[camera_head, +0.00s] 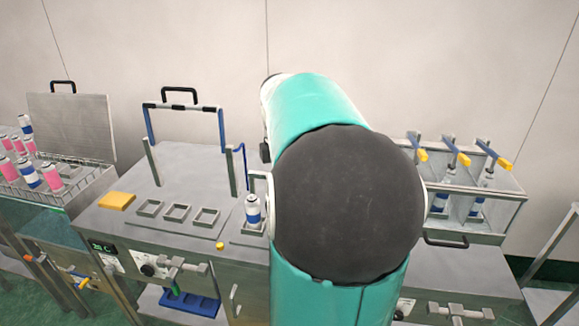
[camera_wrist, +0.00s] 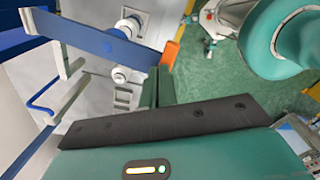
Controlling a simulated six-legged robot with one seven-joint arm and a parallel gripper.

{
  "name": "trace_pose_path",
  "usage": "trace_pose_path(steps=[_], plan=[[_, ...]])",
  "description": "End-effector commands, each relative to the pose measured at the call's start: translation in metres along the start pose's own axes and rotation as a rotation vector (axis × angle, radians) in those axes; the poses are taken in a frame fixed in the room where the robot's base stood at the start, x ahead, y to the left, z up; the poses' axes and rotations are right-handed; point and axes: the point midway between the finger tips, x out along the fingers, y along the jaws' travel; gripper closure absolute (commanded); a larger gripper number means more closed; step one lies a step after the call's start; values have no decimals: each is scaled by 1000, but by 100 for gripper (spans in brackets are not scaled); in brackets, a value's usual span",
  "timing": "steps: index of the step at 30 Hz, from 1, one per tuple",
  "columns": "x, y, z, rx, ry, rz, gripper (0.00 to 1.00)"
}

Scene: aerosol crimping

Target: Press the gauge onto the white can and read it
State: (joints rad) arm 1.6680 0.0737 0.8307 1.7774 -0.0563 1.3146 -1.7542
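A white can with a blue band (camera_head: 253,212) stands upright in a square holder on the steel bench, just left of my arm in the head view. My arm hides the bench behind it, and my gripper is hidden in that view. In the wrist view, my gripper (camera_wrist: 165,86) shows as dark green fingers close together beyond a black plate. An orange piece (camera_wrist: 170,54) shows at their tips; I cannot tell whether it is held. I cannot make out the gauge for certain. White round parts (camera_wrist: 129,27) lie beside a blue bar (camera_wrist: 92,38) there.
Several empty square holders (camera_head: 178,213) and a yellow block (camera_head: 117,201) lie left of the can. A blue frame (camera_head: 222,131) rises behind. Pink and white cans (camera_head: 30,175) stand far left. A rack with yellow-tipped levers (camera_head: 458,187) stands right.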

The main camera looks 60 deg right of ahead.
Motion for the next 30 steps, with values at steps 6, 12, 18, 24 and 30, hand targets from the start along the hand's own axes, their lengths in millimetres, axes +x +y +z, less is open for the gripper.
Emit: trace_pose_path(steps=[6, 12, 18, 24, 30], plan=[[10, -2, -1, -1, 0, -1, 100], [19, -4, -2, 0, 1, -1, 100], [28, -6, -4, -1, 0, -1, 100], [36, -8, -5, -1, 1, -1, 100], [45, -10, -6, 0, 1, -2, 100]])
